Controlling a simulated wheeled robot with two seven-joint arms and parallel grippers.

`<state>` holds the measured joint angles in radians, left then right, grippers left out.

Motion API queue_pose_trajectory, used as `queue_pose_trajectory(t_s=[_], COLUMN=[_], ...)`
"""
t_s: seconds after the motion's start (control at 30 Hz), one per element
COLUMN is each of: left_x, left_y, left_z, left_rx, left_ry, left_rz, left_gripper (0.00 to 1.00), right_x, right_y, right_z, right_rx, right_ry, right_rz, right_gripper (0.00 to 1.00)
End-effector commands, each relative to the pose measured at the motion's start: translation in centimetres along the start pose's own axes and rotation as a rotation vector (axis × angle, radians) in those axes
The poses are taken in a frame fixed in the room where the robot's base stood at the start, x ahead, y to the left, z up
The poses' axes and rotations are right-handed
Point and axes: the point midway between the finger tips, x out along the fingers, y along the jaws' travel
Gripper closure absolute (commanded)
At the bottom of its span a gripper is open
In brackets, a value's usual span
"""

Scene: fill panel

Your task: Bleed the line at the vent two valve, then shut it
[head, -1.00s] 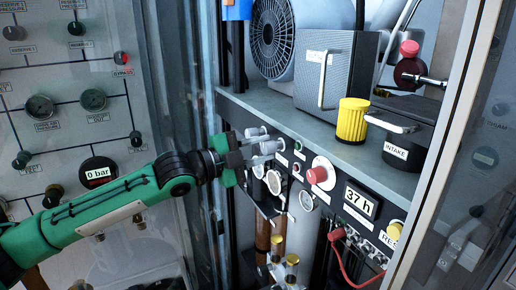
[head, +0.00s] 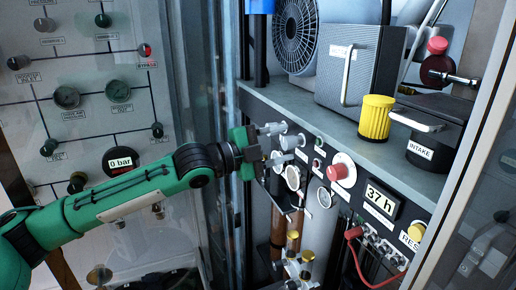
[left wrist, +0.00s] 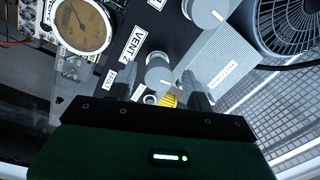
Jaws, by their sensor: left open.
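The vent two valve appears to be the grey round knob (left wrist: 160,72) beside the VENT 2 label (left wrist: 132,42) in the left wrist view. In the head view grey knobs (head: 291,141) stick out at the left end of the black panel strip; I cannot tell for sure which is vent two. My left gripper (head: 262,155) is right at these knobs. In the left wrist view its two fingers (left wrist: 160,92) are apart, with the knob just beyond and between them. I see no clear contact. My right gripper is out of view.
A round gauge (left wrist: 82,25) is beside the label. A red button (head: 341,171), a 37 h display (head: 381,199) and a red cable (head: 357,255) are farther right. A shelf above holds a yellow cap (head: 376,117) and a grey box (head: 362,65). A valve board with a 0 bar display (head: 122,161) is left.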

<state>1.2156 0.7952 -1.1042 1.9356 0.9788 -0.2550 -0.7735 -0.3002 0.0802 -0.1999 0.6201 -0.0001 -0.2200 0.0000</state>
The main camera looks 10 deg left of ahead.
Motion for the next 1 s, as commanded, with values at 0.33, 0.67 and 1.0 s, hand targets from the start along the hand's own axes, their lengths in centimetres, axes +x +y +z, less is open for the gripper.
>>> queue_pose_trajectory(t_s=[0.33, 0.67, 1.0], left_x=[-4.7, -9.5, -12.6], left_y=[0.1, -0.2, -0.4], left_z=[0.2, -0.1, -0.2], left_rx=[0.004, 0.006, 0.007], left_ry=[-0.004, -0.002, -0.001], left_rz=[-0.001, 0.000, 0.000], left_gripper=[0.48, 0.48, 0.48], right_x=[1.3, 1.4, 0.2], right_y=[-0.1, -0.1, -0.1], right_z=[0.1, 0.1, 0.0], right_rx=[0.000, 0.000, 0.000], right_ry=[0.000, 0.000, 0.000], right_rz=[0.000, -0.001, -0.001], right_gripper=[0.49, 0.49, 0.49])
